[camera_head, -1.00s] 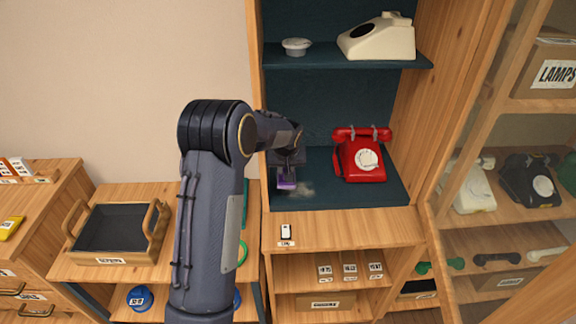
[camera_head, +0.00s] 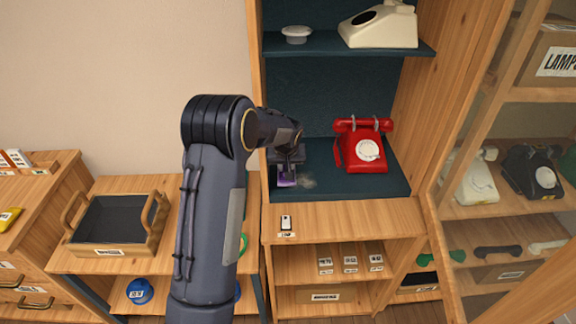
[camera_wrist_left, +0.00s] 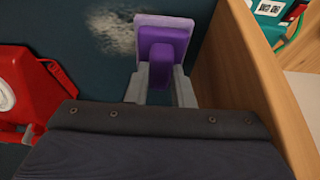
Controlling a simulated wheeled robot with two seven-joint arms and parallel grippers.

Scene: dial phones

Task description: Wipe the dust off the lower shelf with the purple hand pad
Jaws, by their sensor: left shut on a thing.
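The purple hand pad (camera_head: 287,180) is at the left part of the lower shelf (camera_head: 340,190). My left gripper (camera_head: 288,165) is shut on it; in the left wrist view the fingers (camera_wrist_left: 162,90) grip the pad's purple handle block (camera_wrist_left: 165,50). The pad's face points at the dark shelf; I cannot tell whether it touches. A pale dust patch (camera_head: 308,183) lies just right of the pad in the head view. It also shows in the left wrist view (camera_wrist_left: 112,28), beside the pad's edge. My right gripper is not in view.
A red dial phone (camera_head: 366,150) stands on the lower shelf, right of the dust. The cabinet's left side panel (camera_wrist_left: 245,75) is close to my gripper. The upper shelf (camera_head: 350,45) above holds a cream phone (camera_head: 380,25) and a small white dish (camera_head: 296,33).

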